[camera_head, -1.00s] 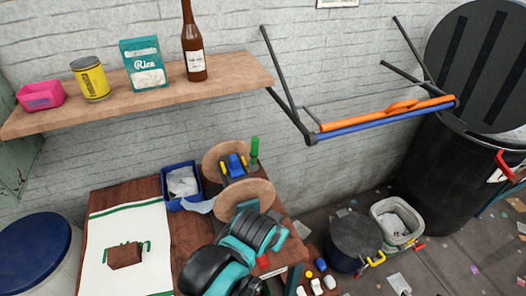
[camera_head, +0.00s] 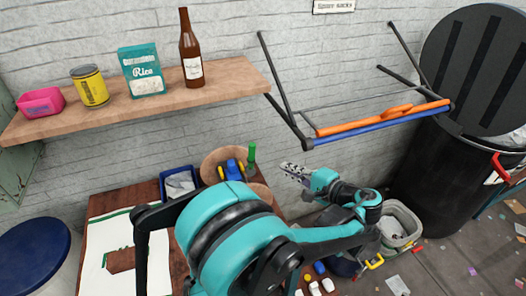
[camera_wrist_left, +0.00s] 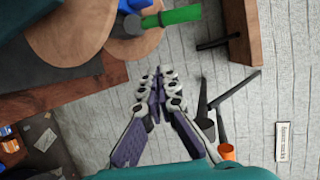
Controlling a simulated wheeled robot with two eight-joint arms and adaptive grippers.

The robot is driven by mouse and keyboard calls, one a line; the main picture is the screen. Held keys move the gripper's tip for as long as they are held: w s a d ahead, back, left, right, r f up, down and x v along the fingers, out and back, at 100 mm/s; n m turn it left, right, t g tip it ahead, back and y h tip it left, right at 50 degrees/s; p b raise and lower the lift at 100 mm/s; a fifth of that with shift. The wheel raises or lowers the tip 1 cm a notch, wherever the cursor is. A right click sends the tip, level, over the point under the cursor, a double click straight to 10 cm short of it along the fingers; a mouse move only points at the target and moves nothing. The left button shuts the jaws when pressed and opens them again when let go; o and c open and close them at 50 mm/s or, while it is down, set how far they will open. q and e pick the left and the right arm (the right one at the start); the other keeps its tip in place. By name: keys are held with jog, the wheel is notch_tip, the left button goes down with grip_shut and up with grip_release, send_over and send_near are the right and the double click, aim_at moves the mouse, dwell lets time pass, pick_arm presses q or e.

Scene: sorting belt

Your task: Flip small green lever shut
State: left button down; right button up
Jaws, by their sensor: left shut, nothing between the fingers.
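The small green lever (camera_head: 252,153) stands roughly upright at the right side of a wooden reel-shaped assembly with round discs (camera_head: 213,165) and a blue part (camera_head: 234,168). In the left wrist view the green lever (camera_wrist_left: 180,15) shows at the top, beyond the fingertips. My left gripper (camera_head: 288,168) is to the right of the lever, apart from it, with fingers pointing toward it. Its fingers (camera_wrist_left: 156,76) are shut and empty. My arm hides the lower part of the assembly. My right gripper is not in view.
A wall shelf (camera_head: 140,103) holds a pink tub, yellow can, rice box and bottle. A folding bracket with orange and blue bars (camera_head: 380,120) juts from the wall at right. A blue bin (camera_head: 178,184) stands left of the discs; a black barrel (camera_head: 440,185) stands at right.

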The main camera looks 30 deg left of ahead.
aim_at(252, 158)
pick_arm(q)
jog(key=shift+w+d+r+n+y, duration=0.15)
jog(key=shift+w+d+r+y, duration=0.1)
jog(key=shift+d+y, duration=0.3)
jog(key=shift+w+d+r+n+y, duration=0.2)
jog(key=shift+w+d+y, duration=0.05)
jog(key=shift+d+y, duration=0.3)
jog(key=shift+w+d+r+n+y, duration=0.15)
jog(key=shift+w+d+r+y, duration=0.1)
jog(key=shift+d+y, duration=0.3)
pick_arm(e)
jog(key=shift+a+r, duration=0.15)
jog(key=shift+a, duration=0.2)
pick_arm(q)
jog(key=s+a+b, duration=0.1)
jog(key=a+b, duration=0.1)
jog(key=a, duration=0.9)
jog(key=shift+a+r, duration=0.25)
jog(key=shift+r, duration=0.1)
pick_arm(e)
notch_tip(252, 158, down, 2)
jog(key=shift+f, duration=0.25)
pick_arm(q)
jog(key=shift+s+r, duration=0.15)
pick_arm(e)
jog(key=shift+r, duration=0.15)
